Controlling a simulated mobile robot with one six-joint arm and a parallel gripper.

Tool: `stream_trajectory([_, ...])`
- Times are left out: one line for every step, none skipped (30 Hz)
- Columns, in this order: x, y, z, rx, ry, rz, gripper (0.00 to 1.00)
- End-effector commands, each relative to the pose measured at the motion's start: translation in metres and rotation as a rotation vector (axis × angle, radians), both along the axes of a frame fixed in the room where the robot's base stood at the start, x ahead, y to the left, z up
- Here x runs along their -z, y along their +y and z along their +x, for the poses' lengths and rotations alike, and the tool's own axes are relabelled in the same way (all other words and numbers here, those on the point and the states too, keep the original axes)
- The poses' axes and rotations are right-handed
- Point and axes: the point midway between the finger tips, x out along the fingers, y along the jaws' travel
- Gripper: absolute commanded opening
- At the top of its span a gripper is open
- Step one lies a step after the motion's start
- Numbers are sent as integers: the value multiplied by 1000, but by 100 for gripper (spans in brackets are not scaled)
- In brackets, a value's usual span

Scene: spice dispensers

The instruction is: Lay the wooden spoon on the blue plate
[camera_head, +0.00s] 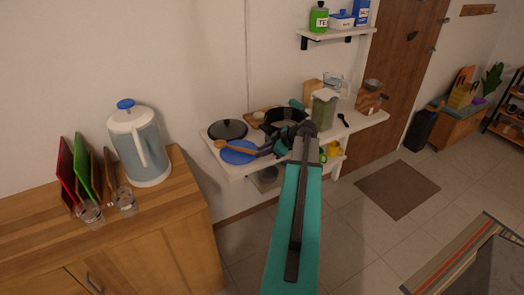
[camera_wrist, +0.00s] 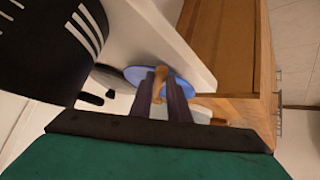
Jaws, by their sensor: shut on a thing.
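The blue plate (camera_head: 238,156) lies at the left end of the white shelf by the wall. The wooden spoon (camera_head: 222,145) has its bowl end over the plate's far left side and its handle running right to my gripper (camera_head: 264,150). In the wrist view my gripper (camera_wrist: 160,76) is shut on the spoon (camera_wrist: 158,84), whose light brown wood shows between the dark fingers. The blue plate (camera_wrist: 135,73) shows behind the fingers, partly hidden by them. I cannot tell whether the spoon touches the plate.
A dark lidded pan (camera_head: 227,130) stands just behind the plate, and a black pot (camera_head: 283,120) stands to the right. A wooden cabinet (camera_head: 150,235) with a white jug (camera_head: 140,150) stands left of the shelf.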

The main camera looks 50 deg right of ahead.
Motion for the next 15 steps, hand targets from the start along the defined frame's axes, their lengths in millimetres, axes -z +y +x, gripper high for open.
stream_trajectory([1,0,0,0,1,0,0])
stream_trajectory([1,0,0,0,1,0,0])
stream_trajectory([1,0,0,0,1,0,0])
stream_trajectory([1,0,0,0,1,0,0])
stream_trajectory([1,0,0,0,2,-1,0])
stream_trajectory([1,0,0,0,2,-1,0])
stream_trajectory([1,0,0,0,2,-1,21])
stream_trajectory([1,0,0,0,2,-1,26])
stream_trajectory([1,0,0,0,2,-1,32])
stream_trajectory([1,0,0,0,2,-1,34])
stream_trajectory([1,0,0,0,2,-1,34])
stream_trajectory([1,0,0,0,2,-1,34])
stream_trajectory([1,0,0,0,2,-1,34])
stream_trajectory([1,0,0,0,2,-1,34])
stream_trajectory([1,0,0,0,2,-1,34])
